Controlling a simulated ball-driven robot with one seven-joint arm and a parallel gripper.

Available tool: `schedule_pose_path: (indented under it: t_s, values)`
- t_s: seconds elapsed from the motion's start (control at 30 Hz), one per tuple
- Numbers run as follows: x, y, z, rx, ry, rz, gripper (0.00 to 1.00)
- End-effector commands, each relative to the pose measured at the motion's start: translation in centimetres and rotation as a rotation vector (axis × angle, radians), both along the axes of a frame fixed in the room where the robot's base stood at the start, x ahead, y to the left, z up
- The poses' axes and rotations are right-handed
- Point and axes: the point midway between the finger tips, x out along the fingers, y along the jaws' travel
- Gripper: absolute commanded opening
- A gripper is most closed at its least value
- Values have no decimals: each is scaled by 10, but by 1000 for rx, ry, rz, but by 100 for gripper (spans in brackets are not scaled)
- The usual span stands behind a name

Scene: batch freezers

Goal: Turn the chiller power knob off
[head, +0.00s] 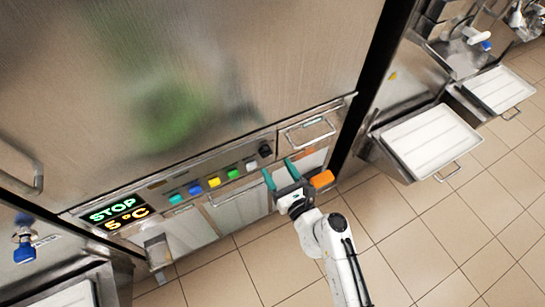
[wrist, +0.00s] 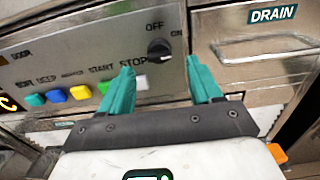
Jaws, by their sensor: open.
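The chiller power knob (wrist: 159,50) is a small black rotary knob on the grey control panel. In the wrist view it sits under the printed OFF and ON labels, OFF above it and ON to its right. Its exact pointer angle is hard to make out. It also shows in the head view (head: 265,150) at the right end of the button row. My gripper (wrist: 160,70) has teal fingers spread apart and empty. In the wrist view the knob appears between and beyond the fingertips. In the head view my gripper (head: 278,167) is just below the knob, with no visible contact.
Coloured buttons (head: 213,182) line the panel left of the knob. A display (head: 118,214) reads STOP and 5 °C. A DRAIN drawer with a handle (wrist: 266,47) is right of the knob. A white tray (head: 430,142) juts out at right. Tiled floor (head: 430,240) is open.

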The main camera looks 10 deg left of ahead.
Motion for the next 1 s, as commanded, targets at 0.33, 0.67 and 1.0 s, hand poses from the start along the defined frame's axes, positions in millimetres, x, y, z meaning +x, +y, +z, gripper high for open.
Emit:
schedule_pose_path:
  t_s: [0.33,0.67,1.0]
  values:
    - [36,24,-1,0,0,-1,64]
    - [40,26,0,-2,-1,0,64]
    - [39,26,0,-2,-1,0,35]
